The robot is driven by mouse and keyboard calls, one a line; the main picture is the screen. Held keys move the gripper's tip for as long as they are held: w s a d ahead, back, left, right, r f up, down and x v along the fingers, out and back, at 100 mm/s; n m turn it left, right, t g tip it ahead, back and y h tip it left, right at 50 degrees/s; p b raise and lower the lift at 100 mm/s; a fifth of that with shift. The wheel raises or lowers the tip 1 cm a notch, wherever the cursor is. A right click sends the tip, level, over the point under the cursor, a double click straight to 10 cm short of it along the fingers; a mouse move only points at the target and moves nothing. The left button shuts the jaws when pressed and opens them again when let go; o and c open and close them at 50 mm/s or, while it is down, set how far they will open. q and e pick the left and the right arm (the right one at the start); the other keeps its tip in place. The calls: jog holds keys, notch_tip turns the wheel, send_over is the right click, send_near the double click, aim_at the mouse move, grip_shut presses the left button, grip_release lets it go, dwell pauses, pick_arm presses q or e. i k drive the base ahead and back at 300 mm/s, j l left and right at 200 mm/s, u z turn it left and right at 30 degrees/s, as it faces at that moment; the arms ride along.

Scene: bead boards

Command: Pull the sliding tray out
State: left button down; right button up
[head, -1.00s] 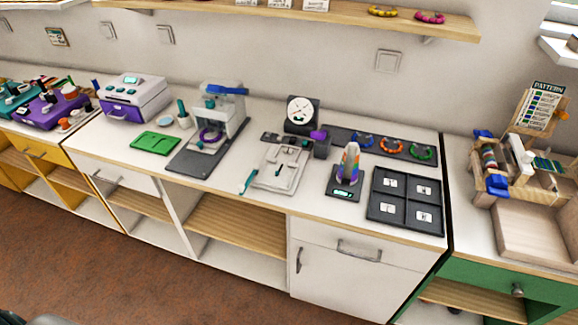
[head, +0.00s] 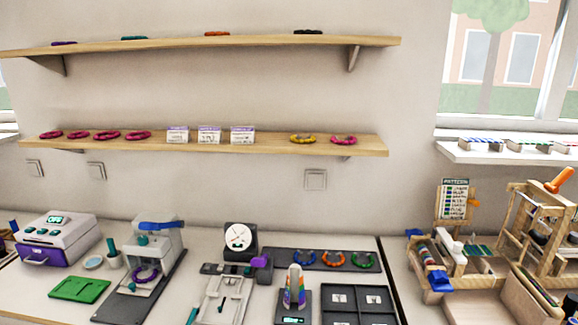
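A press-like machine (head: 168,243) with a blue handle stands on the white counter at the lower left of the head view. A dark flat plate (head: 118,308) reaches forward from under it. A purple ring (head: 146,275) lies in the machine above the plate. A white box (head: 62,232) with a purple front (head: 40,256) and a handle stands further left; the front looks closed. I cannot tell for certain which of these parts is the sliding tray. Neither of my grippers is in view.
A green board (head: 80,289) lies left of the plate. A white fixture (head: 222,300), a dial gauge (head: 240,240), a bead cone (head: 295,290) and a dark sectioned tray (head: 355,291) stand to the right. Wooden shelves (head: 210,145) hang above. A wooden loom (head: 540,225) stands far right.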

aim_at(143, 276)
jog(key=i+j, duration=0.1)
jog(key=j, duration=0.25)
jog(key=i+j, duration=0.1)
jog(key=j, duration=0.2)
jog(key=i+j, duration=0.1)
jog(key=j, duration=0.25)
jog(key=i+j, duration=0.1)
jog(key=j, duration=0.25)
